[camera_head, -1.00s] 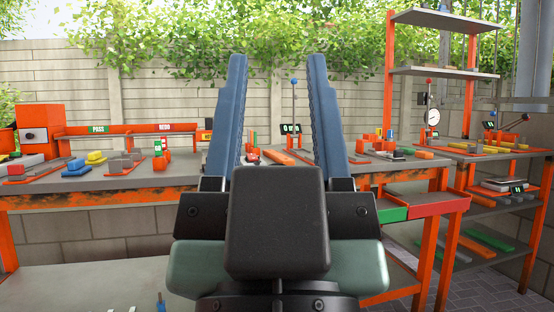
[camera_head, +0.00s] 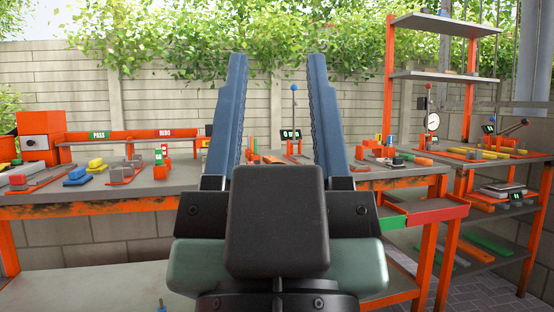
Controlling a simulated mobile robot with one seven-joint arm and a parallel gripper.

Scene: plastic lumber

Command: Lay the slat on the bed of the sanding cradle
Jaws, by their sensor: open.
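My gripper (camera_head: 277,62) is in the foreground, with its two long blue fingers upright and wide apart. Nothing is held between them. Behind it, an orange bar (camera_head: 272,158) lies on the workbench (camera_head: 180,184), seen between the fingers. Another short orange bar (camera_head: 424,161) lies on the bench to the right of the gripper. Which piece is the slat, I cannot tell. I cannot clearly make out the sanding cradle either; the gripper hides part of the bench.
An orange machine (camera_head: 40,135) and several coloured blocks, including a yellow one (camera_head: 95,163), stand at left. A green and red tray edge (camera_head: 438,211) juts out from the bench front. A shelf rack at right holds several slats, one green (camera_head: 490,244).

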